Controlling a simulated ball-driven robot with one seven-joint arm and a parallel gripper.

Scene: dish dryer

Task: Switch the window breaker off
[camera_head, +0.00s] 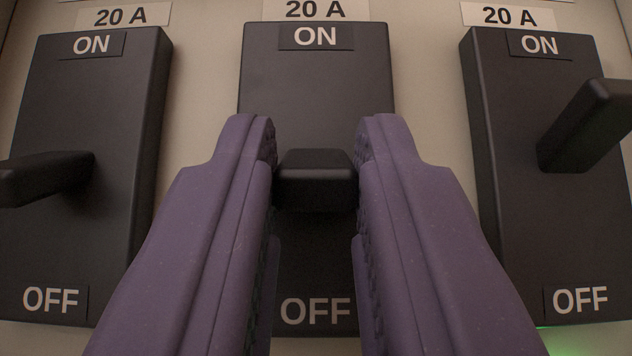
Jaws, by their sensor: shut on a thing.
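Three black breakers stand side by side on a pale panel, each marked ON at the top and OFF at the bottom. My purple gripper (315,140) is in front of the middle breaker (318,85). Its two fingers are shut on that breaker's black lever (316,182), one on each side. The lever points out toward the camera at about mid-height, between the ON and OFF marks. The fingers cover parts of the middle breaker's lower sides. No window label is readable in this view.
The left breaker (115,120) has a lever (45,175) pointing outward near mid-height. The right breaker (500,130) has a lever (590,125) angled upward. Narrow strips of pale panel (205,80) separate the breakers. A green glow (565,342) shows at the bottom right.

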